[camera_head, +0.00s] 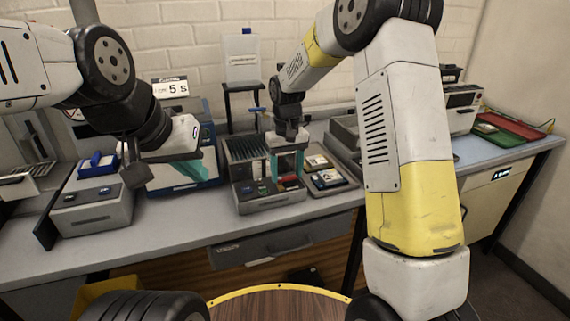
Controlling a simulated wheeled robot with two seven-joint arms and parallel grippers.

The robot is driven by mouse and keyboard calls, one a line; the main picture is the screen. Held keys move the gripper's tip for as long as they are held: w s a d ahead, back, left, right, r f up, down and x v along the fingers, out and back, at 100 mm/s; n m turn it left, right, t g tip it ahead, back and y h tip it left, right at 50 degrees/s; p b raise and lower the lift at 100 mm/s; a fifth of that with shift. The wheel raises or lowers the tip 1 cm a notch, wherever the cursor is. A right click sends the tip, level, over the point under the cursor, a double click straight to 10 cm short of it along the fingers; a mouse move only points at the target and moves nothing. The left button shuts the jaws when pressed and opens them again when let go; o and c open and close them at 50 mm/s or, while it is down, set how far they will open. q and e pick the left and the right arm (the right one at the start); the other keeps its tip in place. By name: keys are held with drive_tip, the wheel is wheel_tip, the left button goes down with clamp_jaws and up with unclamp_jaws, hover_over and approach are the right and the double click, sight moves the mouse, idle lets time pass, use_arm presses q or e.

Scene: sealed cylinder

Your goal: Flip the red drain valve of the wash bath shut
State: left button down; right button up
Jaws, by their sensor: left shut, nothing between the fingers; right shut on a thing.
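The wash bath is most likely the grey box (270,202) at the middle of the bench, with a dark ribbed rack area on its left. A small red part (290,183), likely the drain valve, shows at its front right; its exact position is too small to tell. My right gripper (290,143) points down over the right side of the box, shut on a teal-sided frame (273,166) just above and behind the red part. My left gripper (138,174) is shut and empty, in front of the blue machine, well left of the box.
A blue machine (207,165) and a grey unit with a blue-topped block (98,165) stand to the left. A tray with small cards (328,178) lies right of the box. Green and red trays (515,127) are at the far right. A round wooden table (280,304) is in front.

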sight(287, 177)
drive_tip(key=o, duration=1.4)
drive_tip(key=shift+c, duration=0.2)
drive_tip(key=shift+r, duration=3.95)
drive_tip(key=s+d+r+m+t+y, duration=0.1)
drive_tip(key=s+d+r, duration=0.25)
drive_tip(key=s, duration=0.25)
drive_tip(key=s+d+r+t, duration=0.2)
drive_tip(key=s+d+r, duration=0.15)
drive_tip(key=s, duration=0.25)
drive_tip(key=s+d+r+m+t+y, duration=0.1)
drive_tip(key=s+d+r, duration=0.25)
drive_tip(key=s, duration=0.25)
drive_tip(key=s+d+m+t, duration=0.1)
drive_tip(key=s+t, duration=0.1)
drive_tip(key=s, duration=0.5)
drive_tip(key=shift+s+f, duration=0.35)
